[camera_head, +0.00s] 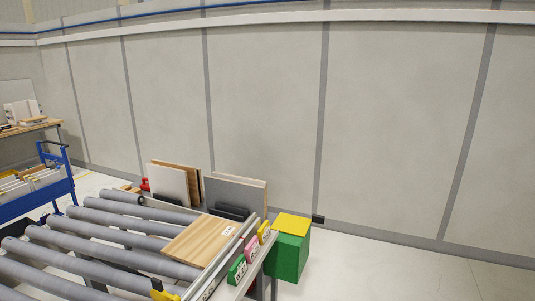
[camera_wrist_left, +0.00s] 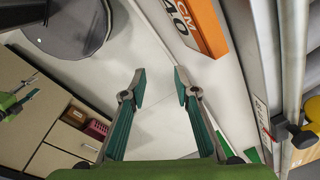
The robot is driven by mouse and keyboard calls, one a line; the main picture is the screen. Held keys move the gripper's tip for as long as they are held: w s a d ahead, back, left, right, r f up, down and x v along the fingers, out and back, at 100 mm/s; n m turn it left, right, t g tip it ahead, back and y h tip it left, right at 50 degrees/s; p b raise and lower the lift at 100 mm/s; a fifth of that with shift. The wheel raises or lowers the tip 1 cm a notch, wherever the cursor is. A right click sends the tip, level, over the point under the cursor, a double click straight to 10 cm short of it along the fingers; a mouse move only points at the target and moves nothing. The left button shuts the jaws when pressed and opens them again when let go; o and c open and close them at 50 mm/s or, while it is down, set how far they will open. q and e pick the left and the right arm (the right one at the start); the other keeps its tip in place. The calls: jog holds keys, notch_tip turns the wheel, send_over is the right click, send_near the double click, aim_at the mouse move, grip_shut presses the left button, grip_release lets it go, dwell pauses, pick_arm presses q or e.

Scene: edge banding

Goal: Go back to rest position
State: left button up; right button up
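My left gripper (camera_wrist_left: 158,88) shows in the left wrist view with its two green and grey fingers spread apart. It is open and nothing is between the fingertips; pale floor lies beyond them. In the head view a wooden panel (camera_head: 200,238) with a white label lies flat on the roller conveyor (camera_head: 75,240). Several boards (camera_head: 235,194) stand upright in black holders at the conveyor's far side.
A green box with a yellow top (camera_head: 289,250) stands at the conveyor's right end. Coloured tags (camera_head: 251,248) line its edge. A blue cart (camera_head: 40,190) is at the left. An orange box (camera_wrist_left: 196,25) and a cabinet (camera_wrist_left: 70,115) flank the left gripper. Floor at right is clear.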

pick_arm(q)
jog(key=s+d+r+n+t, duration=0.1)
jog(key=s+d+r+n, duration=0.2)
jog(key=s, duration=0.5)
jog(key=s+d+r+n+t, duration=0.1)
jog(key=s+r+n, duration=0.2)
jog(key=s+n, duration=0.4)
jog(key=s+f+m+g+b, duration=0.2)
jog(key=f+b, duration=0.7)
jog(key=f, duration=2.8)
jog(key=s+a+f+b, duration=0.3)
jog(key=s+f+b, duration=0.3)
jog(key=s+f, duration=1.1)
notch_tip(320, 180, down, 3)
jog(key=shift+s+r, duration=0.1)
jog(key=shift+s, duration=0.2)
